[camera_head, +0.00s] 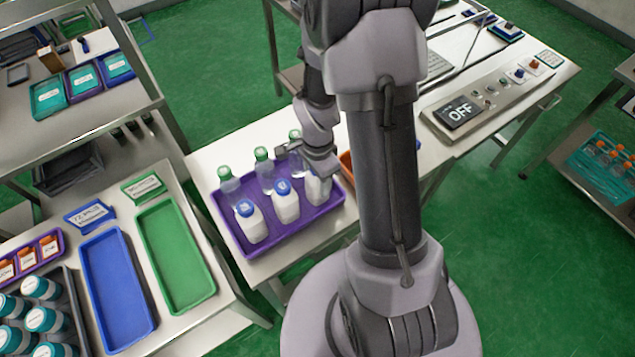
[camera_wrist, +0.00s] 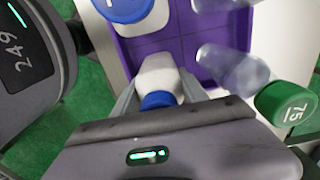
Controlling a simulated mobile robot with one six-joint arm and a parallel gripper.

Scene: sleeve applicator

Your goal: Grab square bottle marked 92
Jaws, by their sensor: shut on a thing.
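A purple tray (camera_head: 297,226) holds white squarish bottles with blue caps in the front row and clear bottles with green caps behind. My gripper (camera_head: 312,170) is over the tray's right end. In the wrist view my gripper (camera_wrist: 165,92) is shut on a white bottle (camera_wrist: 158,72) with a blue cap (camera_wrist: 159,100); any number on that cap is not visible. The held bottle (camera_head: 318,188) is partly hidden in the head view. Two white bottles stand to its left, the middle one (camera_head: 285,205) and the left one (camera_head: 251,224). No 92 is readable.
In the wrist view a green cap marked 75 (camera_wrist: 287,103) is close on the right. A blue tray (camera_head: 118,290) and a green tray (camera_head: 175,255) lie empty on the left table. A panel with an OFF display (camera_head: 459,112) is at the right.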

